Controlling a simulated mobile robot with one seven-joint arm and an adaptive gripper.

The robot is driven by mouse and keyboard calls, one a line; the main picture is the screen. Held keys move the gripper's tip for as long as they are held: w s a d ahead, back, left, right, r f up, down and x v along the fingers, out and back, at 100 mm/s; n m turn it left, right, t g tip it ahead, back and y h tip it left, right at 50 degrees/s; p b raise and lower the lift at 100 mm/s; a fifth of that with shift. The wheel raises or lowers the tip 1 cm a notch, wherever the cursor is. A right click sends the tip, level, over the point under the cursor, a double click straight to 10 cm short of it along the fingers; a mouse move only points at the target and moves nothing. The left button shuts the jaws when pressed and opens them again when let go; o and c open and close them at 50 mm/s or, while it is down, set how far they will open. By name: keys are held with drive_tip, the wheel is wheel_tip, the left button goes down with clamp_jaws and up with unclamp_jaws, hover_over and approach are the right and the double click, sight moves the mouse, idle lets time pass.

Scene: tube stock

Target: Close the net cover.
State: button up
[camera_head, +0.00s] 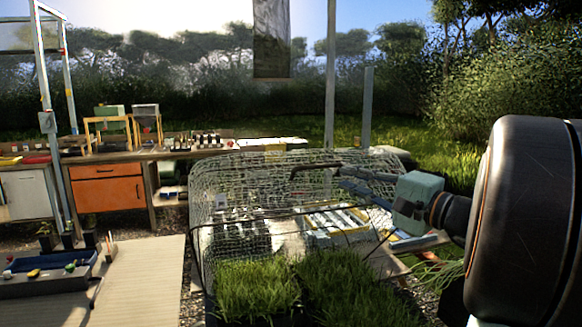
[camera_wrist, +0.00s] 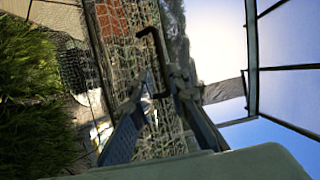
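The net cover (camera_head: 225,180) is a wire-mesh hood standing raised behind the grass trays; its mesh also shows in the wrist view (camera_wrist: 120,25). A dark bent handle (camera_head: 315,166) is at its upper part, and the handle also shows in the wrist view (camera_wrist: 160,50). My gripper (camera_head: 342,175) comes in from the right, at the handle's right end. In the wrist view its two fingers stand apart (camera_wrist: 157,82), with the handle just beyond or between their tips. I cannot tell whether they touch it.
Green grass (camera_head: 255,287) fills the trays in front of the cover. A workbench (camera_head: 150,153) with an orange cabinet (camera_head: 107,190) stands at the back left. A grey tray (camera_head: 45,285) lies at the lower left. A metal post (camera_head: 331,75) rises behind the cover.

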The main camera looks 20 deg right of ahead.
sight(321, 168)
drive_tip(key=p+x, duration=0.2)
drive_tip(key=x, duration=0.8)
drive_tip(key=shift+w+d, duration=0.1)
drive_tip(key=shift+w, duration=0.25)
drive_tip(key=shift+c, duration=0.7)
clamp_jaws()
